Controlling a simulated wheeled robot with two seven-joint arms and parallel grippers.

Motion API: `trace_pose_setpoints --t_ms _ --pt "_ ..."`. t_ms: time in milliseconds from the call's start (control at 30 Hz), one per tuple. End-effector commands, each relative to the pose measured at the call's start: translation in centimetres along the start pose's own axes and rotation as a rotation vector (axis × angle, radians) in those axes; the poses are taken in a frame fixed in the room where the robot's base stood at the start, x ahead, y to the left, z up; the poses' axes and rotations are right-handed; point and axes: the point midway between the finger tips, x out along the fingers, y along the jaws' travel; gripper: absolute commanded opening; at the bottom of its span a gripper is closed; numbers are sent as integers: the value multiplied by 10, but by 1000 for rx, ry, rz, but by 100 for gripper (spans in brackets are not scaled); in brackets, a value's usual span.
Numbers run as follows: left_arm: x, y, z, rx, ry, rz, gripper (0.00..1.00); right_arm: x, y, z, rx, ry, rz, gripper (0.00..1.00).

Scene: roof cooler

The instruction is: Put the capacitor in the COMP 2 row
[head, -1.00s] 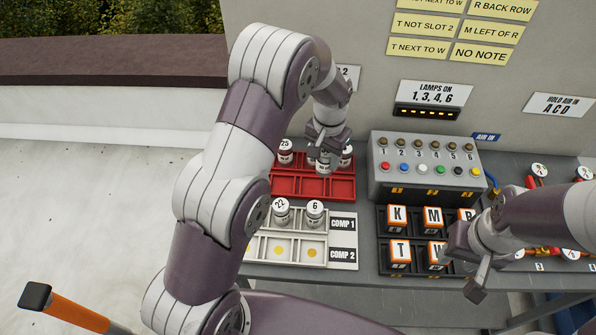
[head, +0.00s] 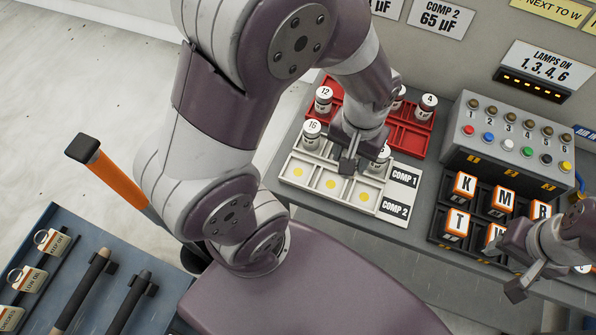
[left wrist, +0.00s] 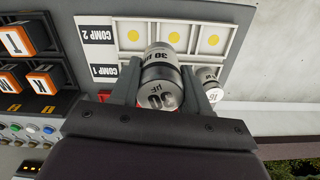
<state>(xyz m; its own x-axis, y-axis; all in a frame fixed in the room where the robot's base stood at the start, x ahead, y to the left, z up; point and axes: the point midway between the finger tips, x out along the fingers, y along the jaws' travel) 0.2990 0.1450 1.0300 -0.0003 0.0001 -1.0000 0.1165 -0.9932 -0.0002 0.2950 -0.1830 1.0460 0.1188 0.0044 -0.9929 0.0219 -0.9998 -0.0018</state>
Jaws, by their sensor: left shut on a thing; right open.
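My left gripper (head: 350,160) is over the white tray (head: 289,181) and shut on a grey-and-white capacitor (left wrist: 162,75) marked 30 µF in the left wrist view. The middle is hidden by the gripper. My right gripper (head: 519,279) is open and empty.
The red rack (head: 407,140) behind holds capacitors 12 (head: 324,99) and 4 (head: 427,105), plus another partly hidden. A sign (head: 440,18) reads COMP 2 65 µF. The lamp box (head: 510,140) and lettered blocks (head: 465,186) stand to the right.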

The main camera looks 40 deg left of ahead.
Motion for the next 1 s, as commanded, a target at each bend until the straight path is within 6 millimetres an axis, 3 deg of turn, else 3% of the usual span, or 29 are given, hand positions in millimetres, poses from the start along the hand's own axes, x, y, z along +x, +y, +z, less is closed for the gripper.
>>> trace_pose_setpoints --t_ms 167,600,767,1000 --pt "6 -12 -1 -68 0 0 12 -2 0 0 0 0 0 43" --pt "60 -101 7 -68 0 1 12 -6 0 -1 0 0 0 43" --pt "70 -114 8 -62 1 1 12 -6 0 -1 0 0 0 43" --pt "108 -115 9 -59 -1 1 12 -5 0 0 0 0 0 43"
